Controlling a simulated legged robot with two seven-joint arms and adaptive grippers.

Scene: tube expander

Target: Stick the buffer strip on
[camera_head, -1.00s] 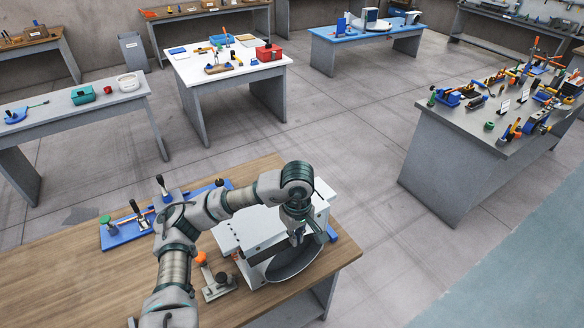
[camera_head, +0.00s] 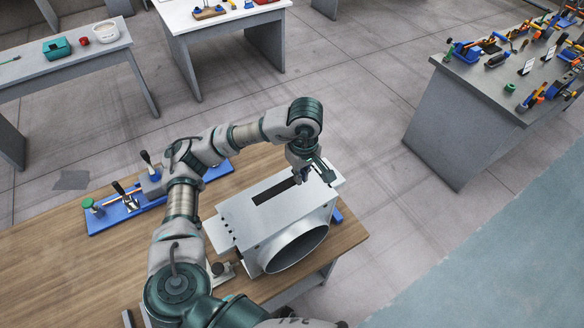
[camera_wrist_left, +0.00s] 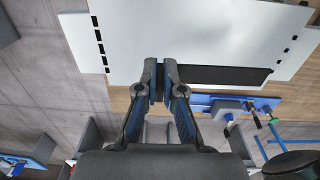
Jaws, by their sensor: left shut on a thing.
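A white box-like housing (camera_head: 285,222) with a large round opening on its front side stands on the wooden table. The black buffer strip (camera_head: 272,192) shows along its top. My left gripper (camera_head: 301,176) is at the strip's right end, over the top of the housing. In the left wrist view, my left gripper (camera_wrist_left: 157,98) is shut at the end of the buffer strip (camera_wrist_left: 225,76), which runs off to the right along the white housing (camera_wrist_left: 190,35). Whether the strip lies fully flat on the surface I cannot tell. My right gripper is not in view.
A blue fixture (camera_head: 155,195) with black-knobbed levers stands on the wooden table (camera_head: 60,265), left of the housing. A small metal clamp (camera_head: 222,269) is at the housing's near left corner. A grey bench (camera_head: 480,115) with several tools stands apart at right.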

